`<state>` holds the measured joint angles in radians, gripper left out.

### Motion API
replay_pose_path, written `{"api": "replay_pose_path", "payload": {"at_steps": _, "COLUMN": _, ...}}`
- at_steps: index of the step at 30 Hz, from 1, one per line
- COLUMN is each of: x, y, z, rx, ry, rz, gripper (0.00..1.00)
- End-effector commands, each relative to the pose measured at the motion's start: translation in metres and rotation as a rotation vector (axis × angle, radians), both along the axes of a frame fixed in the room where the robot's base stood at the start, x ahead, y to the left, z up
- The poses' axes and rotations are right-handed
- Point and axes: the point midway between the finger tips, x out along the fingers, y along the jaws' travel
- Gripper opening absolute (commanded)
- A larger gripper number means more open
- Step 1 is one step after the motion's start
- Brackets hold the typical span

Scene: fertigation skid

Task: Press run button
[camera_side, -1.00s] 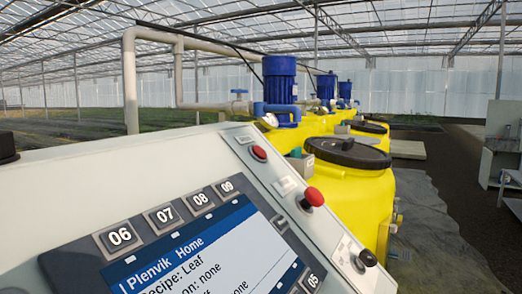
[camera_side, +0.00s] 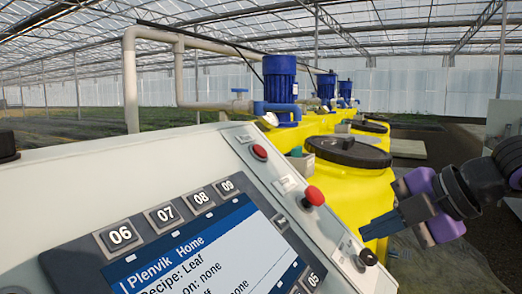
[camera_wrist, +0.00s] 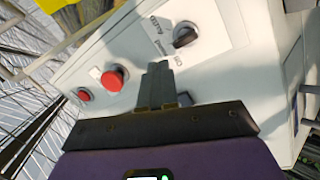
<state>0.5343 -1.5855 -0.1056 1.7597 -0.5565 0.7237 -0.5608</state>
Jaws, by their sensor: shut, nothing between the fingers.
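The control panel has a screen (camera_side: 205,262) reading "Plenvik Home", "Recipe: Leaf", with numbered keys such as 06 (camera_side: 120,236) and 09 (camera_side: 227,187) around it. I cannot make out a button labelled run. Up the right strip are a black selector knob (camera_side: 367,258), a red mushroom button (camera_side: 314,196) and a smaller red button (camera_side: 259,152). My gripper (camera_side: 366,232) is shut and empty, right of the strip near the knob. In the wrist view its fingertips (camera_wrist: 158,68) appear between the red mushroom button (camera_wrist: 113,78) and the knob (camera_wrist: 185,35).
Yellow tanks (camera_side: 345,185) with blue pumps (camera_side: 280,78) stand behind the panel. A pale pipe (camera_side: 130,85) rises at the back left. The space above the panel face is clear. The wrist view shows the knob's label with "Off" and "Manual".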

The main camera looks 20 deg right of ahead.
Motion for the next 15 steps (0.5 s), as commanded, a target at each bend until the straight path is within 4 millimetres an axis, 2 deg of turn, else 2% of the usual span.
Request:
{"api": "replay_pose_path", "payload": {"at_steps": 9, "x": 0.058, "y": 0.047, "z": 0.103, "rx": -0.152, "ry": -0.474, "rz": 0.150, "gripper": 0.00}}
{"api": "replay_pose_path", "payload": {"at_steps": 15, "x": 0.079, "y": 0.064, "z": 0.159, "rx": -0.269, "ry": -0.727, "rz": 0.187, "gripper": 0.00}}
